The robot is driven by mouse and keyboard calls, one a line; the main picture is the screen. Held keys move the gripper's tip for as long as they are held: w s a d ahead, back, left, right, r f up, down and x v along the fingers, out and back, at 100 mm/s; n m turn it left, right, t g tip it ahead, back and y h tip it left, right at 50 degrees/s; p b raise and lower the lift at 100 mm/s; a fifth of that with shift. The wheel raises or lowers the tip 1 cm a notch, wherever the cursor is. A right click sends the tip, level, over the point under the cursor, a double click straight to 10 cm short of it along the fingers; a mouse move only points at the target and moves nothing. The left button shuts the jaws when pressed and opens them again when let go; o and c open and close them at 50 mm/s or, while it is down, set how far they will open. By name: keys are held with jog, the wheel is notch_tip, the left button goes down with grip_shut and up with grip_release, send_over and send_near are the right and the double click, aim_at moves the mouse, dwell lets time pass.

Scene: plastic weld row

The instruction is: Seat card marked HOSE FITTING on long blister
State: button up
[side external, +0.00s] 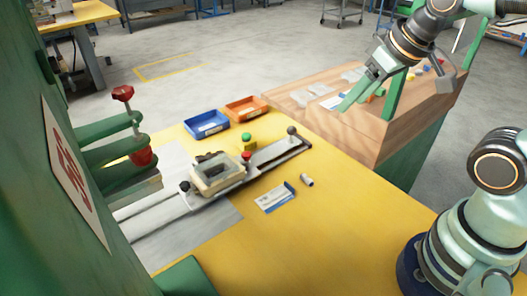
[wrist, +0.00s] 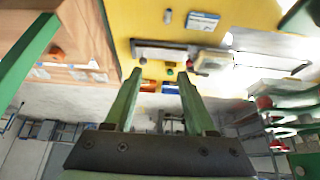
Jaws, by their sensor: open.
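My gripper (side external: 352,98) is open and empty, above the left part of the wooden bench top; its two green fingers are spread in the wrist view (wrist: 160,75). A white and blue card (side external: 275,198) lies flat on the yellow table in front of the slide; it also shows in the wrist view (wrist: 203,20). Its print is too small to read. Clear blisters (side external: 320,89) and another pale card (side external: 333,103) lie on the wooden bench near my gripper. I cannot tell which blister is the long one or which card is marked HOSE FITTING.
A slide rail (side external: 275,155) carries a cream fixture (side external: 215,176) beside the green press (side external: 115,150). A blue bin (side external: 206,124) and an orange bin (side external: 246,108) stand behind it. A small cylinder (side external: 307,180) lies near the card. The yellow table's front is clear.

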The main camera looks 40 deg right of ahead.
jog(key=c, duration=0.6)
jog(key=g, duration=0.6)
send_over(289, 185)
notch_tip(289, 185, down, 18)
jog(key=shift+s, duration=0.1)
jog(key=shift+f, duration=3.3)
